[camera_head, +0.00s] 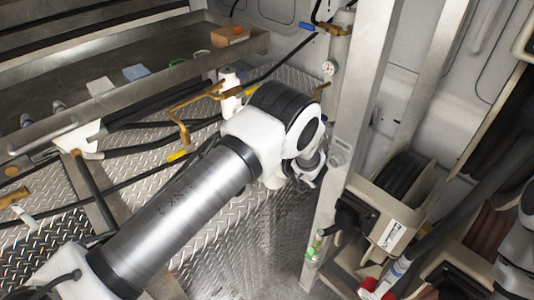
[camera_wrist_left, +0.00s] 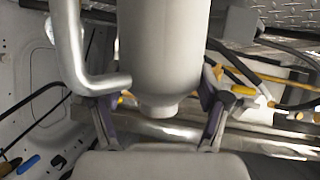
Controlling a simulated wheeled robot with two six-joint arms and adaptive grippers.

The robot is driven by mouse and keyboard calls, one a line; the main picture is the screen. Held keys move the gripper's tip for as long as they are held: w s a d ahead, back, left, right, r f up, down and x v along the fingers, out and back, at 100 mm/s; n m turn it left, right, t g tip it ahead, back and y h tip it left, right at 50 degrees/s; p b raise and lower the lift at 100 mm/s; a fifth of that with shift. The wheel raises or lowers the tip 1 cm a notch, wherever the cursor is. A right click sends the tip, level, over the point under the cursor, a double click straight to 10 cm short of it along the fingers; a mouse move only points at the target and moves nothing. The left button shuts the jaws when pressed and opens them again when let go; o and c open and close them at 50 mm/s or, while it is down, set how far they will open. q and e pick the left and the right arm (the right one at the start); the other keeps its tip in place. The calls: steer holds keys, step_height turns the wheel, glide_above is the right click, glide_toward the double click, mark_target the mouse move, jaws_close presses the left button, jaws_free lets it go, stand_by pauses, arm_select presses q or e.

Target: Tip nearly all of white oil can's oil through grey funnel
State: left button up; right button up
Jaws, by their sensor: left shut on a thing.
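My left gripper (camera_head: 308,168) is mostly hidden behind my own wrist in the head view, close to a grey upright post. The can cannot be made out in the head view. I cannot pick out the grey funnel in either view. My right gripper is not in view.
The grey post (camera_head: 350,110) stands just right of my left wrist. A metal tray (camera_head: 165,75) with small items lies at the upper left. Black hoses with brass handles (camera_head: 185,130) run behind my arm. Hose reels (camera_head: 405,175) and fittings crowd the right.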

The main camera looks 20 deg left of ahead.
arm_select(q)
steer(key=shift+f+h, duration=0.4)
steer(key=shift+f, duration=0.1)
steer(key=shift+w+a+r+p, duration=0.2)
steer(key=shift+a+p, duration=0.1)
steer(key=shift+p, duration=0.1)
steer(key=shift+s+d+r+n+h+p, duration=0.15)
steer(key=shift+d+n+h+p, duration=0.15)
steer(key=shift+h+p, duration=0.1)
steer(key=shift+s, duration=0.1)
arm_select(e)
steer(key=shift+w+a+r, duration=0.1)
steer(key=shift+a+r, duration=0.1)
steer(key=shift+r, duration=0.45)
arm_select(q)
steer(key=shift+a+f, duration=0.1)
steer(key=shift+f, duration=0.15)
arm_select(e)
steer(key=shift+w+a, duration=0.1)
